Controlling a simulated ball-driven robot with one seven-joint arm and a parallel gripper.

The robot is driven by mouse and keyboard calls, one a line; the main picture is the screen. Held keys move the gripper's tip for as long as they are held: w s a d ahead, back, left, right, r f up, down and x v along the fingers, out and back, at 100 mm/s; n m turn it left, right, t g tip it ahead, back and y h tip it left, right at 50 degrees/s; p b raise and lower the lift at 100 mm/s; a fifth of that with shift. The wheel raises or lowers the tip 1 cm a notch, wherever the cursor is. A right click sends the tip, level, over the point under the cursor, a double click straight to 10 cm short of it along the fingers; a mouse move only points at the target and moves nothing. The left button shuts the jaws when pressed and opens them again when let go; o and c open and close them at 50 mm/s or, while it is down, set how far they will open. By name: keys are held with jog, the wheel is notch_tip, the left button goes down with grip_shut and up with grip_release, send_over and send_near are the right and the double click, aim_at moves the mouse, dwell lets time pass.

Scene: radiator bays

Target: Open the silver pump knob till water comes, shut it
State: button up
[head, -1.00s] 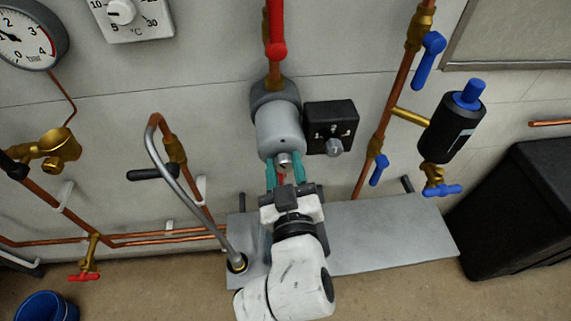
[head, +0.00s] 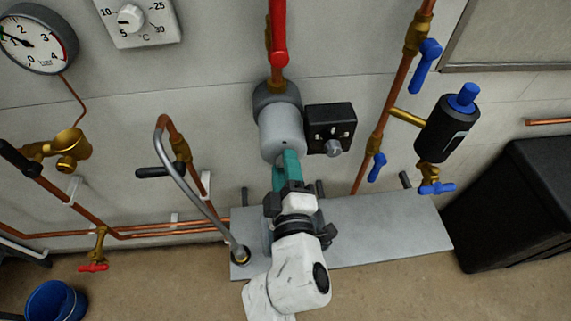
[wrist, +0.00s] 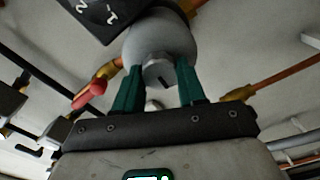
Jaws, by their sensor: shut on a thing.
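The grey pump (head: 281,134) is a round body on the wall below the red-handled valve. Its silver knob (wrist: 158,74) shows in the wrist view, a small round metal piece with a dark slot on the pump's front. My gripper (head: 289,158) reaches up to the pump's front, and its green fingers hide the knob in the head view. In the wrist view the fingers stand on both sides of the knob and are shut on it. I see no water at the knob.
A black box with a grey dial (head: 331,126) sits close right of the pump. A bent grey pipe (head: 195,195) rises at the left. A grey shelf (head: 385,232) lies below. A black bin (head: 515,205) stands right, a blue bucket (head: 55,302) lower left.

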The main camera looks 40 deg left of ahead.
jog(key=shift+f+n, duration=0.1)
jog(key=shift+n, duration=0.5)
jog(key=o, duration=1)
jog(key=shift+o, duration=0.2)
jog(key=shift+s+d, duration=0.1)
jog(key=p+v, duration=0.2)
jog(key=v, duration=0.8)
jog(key=shift+s+d, duration=0.15)
jog(key=shift+s, duration=0.1)
